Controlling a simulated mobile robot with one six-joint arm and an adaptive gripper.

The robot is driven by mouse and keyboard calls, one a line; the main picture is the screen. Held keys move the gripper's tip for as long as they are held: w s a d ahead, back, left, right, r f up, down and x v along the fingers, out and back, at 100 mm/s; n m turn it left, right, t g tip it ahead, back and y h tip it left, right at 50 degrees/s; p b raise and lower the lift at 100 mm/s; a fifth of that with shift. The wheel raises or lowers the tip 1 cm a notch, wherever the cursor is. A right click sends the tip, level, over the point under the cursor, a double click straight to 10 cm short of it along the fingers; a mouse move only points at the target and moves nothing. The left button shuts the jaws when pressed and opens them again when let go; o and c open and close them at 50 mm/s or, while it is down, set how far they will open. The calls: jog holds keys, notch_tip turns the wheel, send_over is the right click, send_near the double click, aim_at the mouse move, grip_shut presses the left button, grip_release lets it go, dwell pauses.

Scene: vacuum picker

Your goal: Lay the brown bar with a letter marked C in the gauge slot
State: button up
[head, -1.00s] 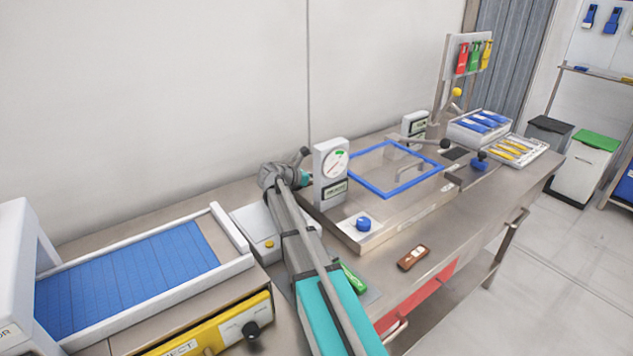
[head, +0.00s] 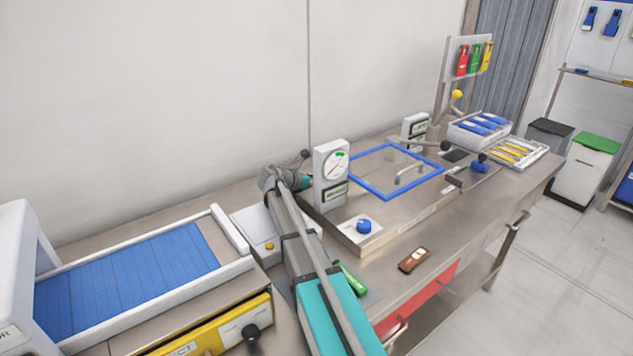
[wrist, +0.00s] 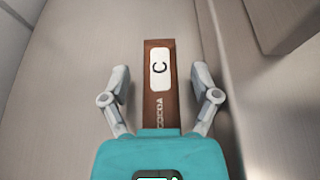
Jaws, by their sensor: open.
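The brown bar (wrist: 160,110) lies in the wrist view with a white label marked C and the word COCOA below it. It lies on bare steel. My gripper (wrist: 161,76) is open, with one finger on each side of the bar and a gap visible on both sides. The bar's near end is hidden by the teal gripper body. In the head view my wrist is beside a white dial gauge (head: 331,163), and I cannot make out this bar or the gauge slot there.
A raised steel block (wrist: 285,20) stands right of the bar. In the head view, a brown piece (head: 415,259) and a green piece (head: 352,279) lie toward the bench front. A blue-framed lid (head: 395,172), a blue knob (head: 364,226) and a blue-slatted conveyor (head: 130,268) flank the arm.

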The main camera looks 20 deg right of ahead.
jog(key=shift+r, duration=0.15)
jog(key=shift+a+r, duration=0.15)
jog(key=shift+p+v, duration=1.5)
jog(key=shift+v, duration=2.05)
